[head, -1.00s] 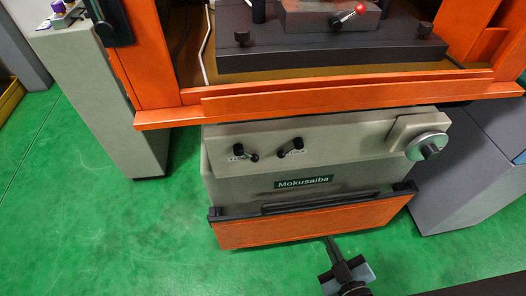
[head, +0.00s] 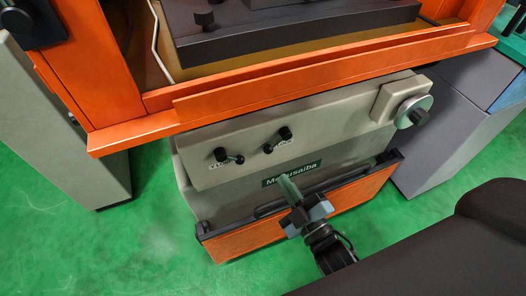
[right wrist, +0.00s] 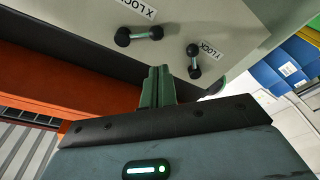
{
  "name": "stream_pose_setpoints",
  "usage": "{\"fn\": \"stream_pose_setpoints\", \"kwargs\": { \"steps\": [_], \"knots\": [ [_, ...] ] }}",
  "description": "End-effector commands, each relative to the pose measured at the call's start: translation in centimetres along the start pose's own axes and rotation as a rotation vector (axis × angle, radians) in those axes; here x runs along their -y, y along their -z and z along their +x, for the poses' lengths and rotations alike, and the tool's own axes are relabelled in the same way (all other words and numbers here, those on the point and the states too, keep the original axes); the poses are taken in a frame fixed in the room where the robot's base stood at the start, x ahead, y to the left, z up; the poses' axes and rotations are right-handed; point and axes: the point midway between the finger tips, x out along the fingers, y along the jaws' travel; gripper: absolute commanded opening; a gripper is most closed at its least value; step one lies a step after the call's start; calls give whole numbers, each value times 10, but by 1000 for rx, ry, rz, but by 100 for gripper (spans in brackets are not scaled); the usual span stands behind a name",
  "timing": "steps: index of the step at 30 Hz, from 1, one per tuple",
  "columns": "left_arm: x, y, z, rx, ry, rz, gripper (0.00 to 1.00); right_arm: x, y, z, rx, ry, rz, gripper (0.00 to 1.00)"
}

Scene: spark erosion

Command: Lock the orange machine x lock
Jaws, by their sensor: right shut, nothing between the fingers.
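My right gripper (head: 287,182) is shut and empty. It is below the two locks in the head view, in front of the Mokusaiba nameplate, and appears apart from both levers. My left gripper is not in view.
An orange ledge (head: 290,88) overhangs the machine front above the locks. A silver handwheel (head: 412,111) is at the right end. An orange panel with a black top edge (head: 240,242) lies below. Grey cabinets flank the machine, and green floor (head: 120,250) is open at the left.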

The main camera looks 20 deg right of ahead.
Motion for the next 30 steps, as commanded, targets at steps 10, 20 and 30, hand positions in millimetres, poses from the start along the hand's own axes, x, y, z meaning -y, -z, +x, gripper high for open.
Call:
{"fn": "stream_pose_setpoints", "kwargs": {
  "steps": [10,20,30],
  "knots": [
    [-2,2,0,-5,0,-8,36,0,0,17,-1,0,1,0],
    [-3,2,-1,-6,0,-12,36,0,1,72,-1,0,2,0],
    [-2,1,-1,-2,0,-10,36,0,0,99,1,1,2,0]
  ]
}}
